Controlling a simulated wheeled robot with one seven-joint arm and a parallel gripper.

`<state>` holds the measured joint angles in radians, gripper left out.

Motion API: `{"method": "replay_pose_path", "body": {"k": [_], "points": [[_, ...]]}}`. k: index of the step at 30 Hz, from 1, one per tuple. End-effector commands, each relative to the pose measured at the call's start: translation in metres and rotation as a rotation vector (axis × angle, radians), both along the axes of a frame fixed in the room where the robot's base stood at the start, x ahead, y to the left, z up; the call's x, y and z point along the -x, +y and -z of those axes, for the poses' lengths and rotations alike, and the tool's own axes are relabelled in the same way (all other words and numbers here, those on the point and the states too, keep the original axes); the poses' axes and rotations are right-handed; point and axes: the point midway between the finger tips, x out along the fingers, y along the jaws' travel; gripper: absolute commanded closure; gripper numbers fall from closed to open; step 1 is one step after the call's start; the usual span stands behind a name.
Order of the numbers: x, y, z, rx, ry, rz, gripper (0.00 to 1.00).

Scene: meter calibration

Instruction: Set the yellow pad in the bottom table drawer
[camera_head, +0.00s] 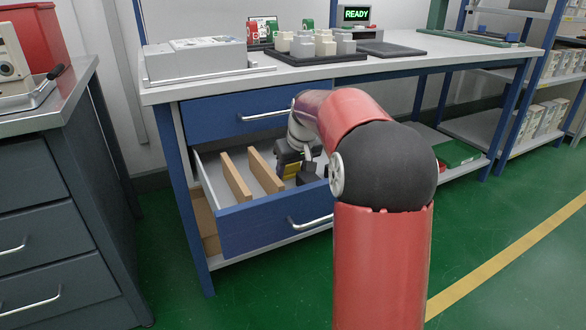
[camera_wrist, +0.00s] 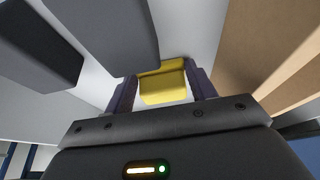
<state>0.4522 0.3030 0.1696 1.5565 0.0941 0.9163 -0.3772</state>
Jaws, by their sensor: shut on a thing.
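The bottom table drawer (camera_head: 262,223) is pulled open below a shut blue drawer. My gripper (camera_head: 292,168) reaches down into the open drawer, to the right of its wooden dividers. The yellow pad (camera_head: 292,171) shows as a small yellow patch at the gripper, partly hidden by it. In the wrist view the yellow pad (camera_wrist: 163,83) sits between the two dark fingers of my gripper (camera_wrist: 161,88), which are shut on it. The pale drawer floor shows around it. I cannot tell whether the pad touches the floor.
Two wooden dividers (camera_head: 236,177) stand in the drawer; one also shows in the wrist view (camera_wrist: 285,50). Dark blocks (camera_head: 312,174) lie close to the gripper, and dark shapes (camera_wrist: 105,25) show at the wrist view's upper left. The tabletop (camera_head: 400,66) holds meters and trays.

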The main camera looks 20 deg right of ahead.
Motion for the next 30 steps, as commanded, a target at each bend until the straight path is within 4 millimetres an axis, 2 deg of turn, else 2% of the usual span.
{"method": "replay_pose_path", "body": {"k": [1, 2, 6, 14, 18, 20, 30], "points": [[0.000, 0.000, 0.003, 0.000, 0.001, 0.000, 0.63], [0.000, 0.000, 0.002, 0.000, 0.000, 0.000, 0.42], [0.000, 0.000, 0.002, 0.000, 0.001, 0.000, 0.23], [0.000, 0.000, 0.001, 0.000, 0.000, 0.000, 0.23], [0.002, 0.000, -0.007, 0.001, -0.001, 0.000, 0.23], [0.004, 0.000, -0.016, 0.001, -0.003, 0.000, 0.23], [0.032, -0.001, -0.083, 0.002, -0.004, 0.001, 0.23]]}}
